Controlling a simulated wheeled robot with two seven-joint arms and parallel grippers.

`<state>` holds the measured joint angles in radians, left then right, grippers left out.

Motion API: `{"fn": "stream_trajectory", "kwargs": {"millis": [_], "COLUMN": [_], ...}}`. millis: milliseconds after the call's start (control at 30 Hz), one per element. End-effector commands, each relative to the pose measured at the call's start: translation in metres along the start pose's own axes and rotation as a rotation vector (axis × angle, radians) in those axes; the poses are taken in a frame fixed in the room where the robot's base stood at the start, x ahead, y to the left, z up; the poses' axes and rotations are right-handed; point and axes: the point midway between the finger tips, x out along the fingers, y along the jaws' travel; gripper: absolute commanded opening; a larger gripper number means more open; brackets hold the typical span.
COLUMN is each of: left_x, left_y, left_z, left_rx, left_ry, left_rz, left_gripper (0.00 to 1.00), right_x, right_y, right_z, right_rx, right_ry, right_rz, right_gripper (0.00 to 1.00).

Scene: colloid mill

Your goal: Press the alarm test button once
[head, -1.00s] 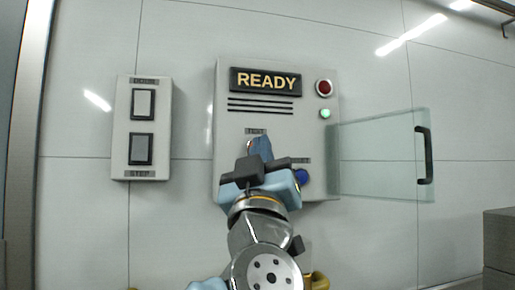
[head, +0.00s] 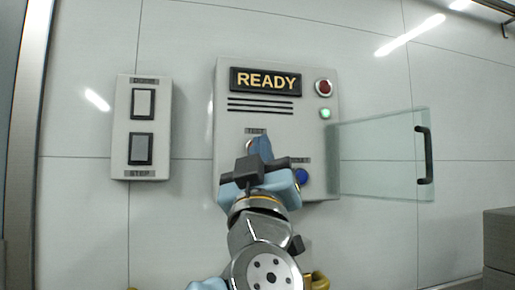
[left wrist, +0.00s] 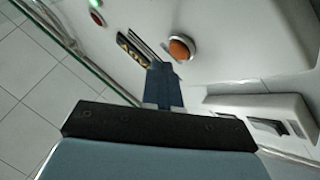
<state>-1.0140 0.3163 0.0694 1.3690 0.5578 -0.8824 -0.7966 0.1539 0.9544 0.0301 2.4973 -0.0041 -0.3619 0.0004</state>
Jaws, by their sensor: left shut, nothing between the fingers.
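The alarm panel (head: 228,130) is a pale box on the wall with a lit READY sign (head: 265,81). The test button is an orange dome in a pale ring (left wrist: 181,48), seen in the left wrist view. In the head view my gripper hides most of it, below the TEST label (head: 255,131). My left gripper (head: 261,148) is shut and empty in front of the panel. Its blue fingertips (left wrist: 161,70) appear just beside the orange button in the left wrist view; I cannot tell whether they touch. My right gripper is not in view.
A clear cover (head: 382,155) with a black handle (head: 424,155) stands open at the panel's right. A blue button (head: 302,176), a red lamp (head: 324,87) and a green lamp (head: 325,113) are on the panel. A two-switch box (head: 142,110) is at left.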

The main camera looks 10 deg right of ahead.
Motion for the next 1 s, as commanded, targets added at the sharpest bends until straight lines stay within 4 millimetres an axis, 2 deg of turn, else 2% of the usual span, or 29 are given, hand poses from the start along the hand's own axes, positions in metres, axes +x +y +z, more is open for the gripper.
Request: {"fn": "stream_trajectory", "kwargs": {"millis": [1000], "left_x": [0.0062], "left_y": [-0.0044], "left_z": [0.0039], "left_rx": [0.0], "left_ry": [0.0], "left_rz": [0.0], "left_gripper": [0.0], "right_x": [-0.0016], "right_y": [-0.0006], "right_z": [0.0], "right_rx": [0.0], "right_ry": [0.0], "right_rz": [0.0], "right_gripper": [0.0]}}
